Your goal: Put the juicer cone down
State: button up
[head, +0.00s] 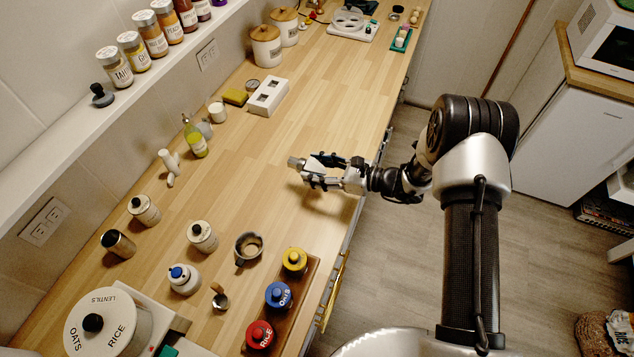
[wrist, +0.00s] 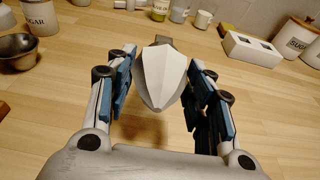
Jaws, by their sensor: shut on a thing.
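The juicer cone (wrist: 160,78) is pale and ridged, with its pointed end towards my wrist camera. It lies between the two fingers of my gripper (wrist: 162,85), which is shut on it. In the head view my gripper (head: 322,172) is over the right part of the wooden counter (head: 265,185), with a shadow beside it. A small grey end of what it holds pokes out past the fingertips on the left. I cannot tell whether the cone touches the counter.
Bare counter surrounds the gripper. A tray (head: 311,292) with yellow, blue and red lidded jars stands at the front, near a metal cup (head: 247,249). A white block with openings (head: 268,97) and a green-yellow bottle (head: 195,139) stand further back. The counter's edge is to the right.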

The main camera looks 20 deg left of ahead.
aim_at(317, 190)
jog(key=shift+f+b, duration=0.45)
jog(key=shift+f, duration=2.9)
jog(key=shift+f, duration=0.2)
jog(key=o, duration=1.1)
jog(key=shift+c, duration=0.2)
jog(key=shift+r, duration=0.1)
